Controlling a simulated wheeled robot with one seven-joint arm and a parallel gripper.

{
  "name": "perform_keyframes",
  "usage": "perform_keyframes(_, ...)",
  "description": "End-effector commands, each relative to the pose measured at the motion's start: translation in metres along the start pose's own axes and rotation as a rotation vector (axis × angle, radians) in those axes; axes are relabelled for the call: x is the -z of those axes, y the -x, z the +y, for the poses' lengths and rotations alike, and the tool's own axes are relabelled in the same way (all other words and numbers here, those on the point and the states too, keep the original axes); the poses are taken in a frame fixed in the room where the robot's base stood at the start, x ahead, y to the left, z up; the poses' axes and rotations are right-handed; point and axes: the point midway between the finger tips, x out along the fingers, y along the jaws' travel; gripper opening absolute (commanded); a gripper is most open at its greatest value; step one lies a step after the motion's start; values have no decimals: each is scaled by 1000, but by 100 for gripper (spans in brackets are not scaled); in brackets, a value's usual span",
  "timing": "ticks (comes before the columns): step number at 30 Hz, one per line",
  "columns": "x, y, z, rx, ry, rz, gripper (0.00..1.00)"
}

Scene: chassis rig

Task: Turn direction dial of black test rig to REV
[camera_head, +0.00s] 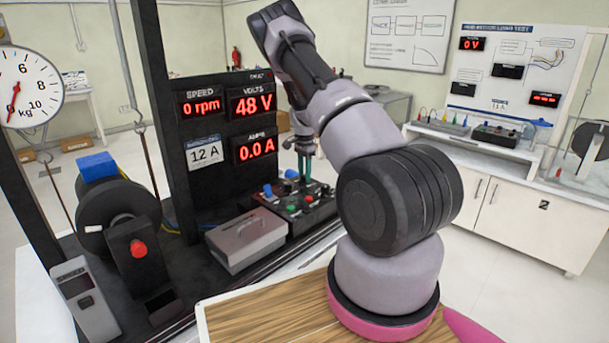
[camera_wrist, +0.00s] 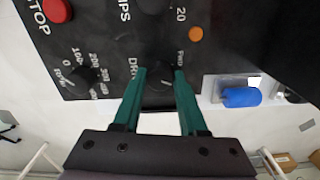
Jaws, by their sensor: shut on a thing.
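The black test rig (camera_head: 165,110) fills the left of the head view, with its control box (camera_head: 300,215) low at its right end. My gripper (camera_head: 304,178) points down over that box. In the wrist view my gripper (camera_wrist: 160,74) has its two green fingers on either side of the black direction dial (camera_wrist: 160,80), shut on it. Partly covered lettering beginning "DIR" is left of the dial and "FWD" is at its upper right. The fingers hide part of the dial and its other labels, so I cannot tell its exact setting. In the head view the dial cannot be made out.
In the wrist view, a numbered knob (camera_wrist: 84,76) and red stop button (camera_wrist: 57,10) lie left, an orange lamp (camera_wrist: 196,34) above right, and a blue part (camera_wrist: 241,97) right. The rig displays read 0 rpm, 48 V and 0.0 A. A grey lidded box (camera_head: 246,240) stands beside the controls.

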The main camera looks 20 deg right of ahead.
Motion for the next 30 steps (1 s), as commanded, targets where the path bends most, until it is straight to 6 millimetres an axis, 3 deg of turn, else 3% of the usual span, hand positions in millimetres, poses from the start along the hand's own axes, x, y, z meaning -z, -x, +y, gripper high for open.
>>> perform_keyframes(9, 0, 0, 0, 1, -106, 0, 0)
perform_keyframes(24, 0, 0, 0, 1, -124, 0, 0)
perform_keyframes(25, 0, 0, 0, 1, -124, 0, 49)
perform_keyframes(27, 0, 0, 0, 1, -124, 0, 71)
perform_keyframes(30, 0, 0, 0, 1, -124, 0, 71)
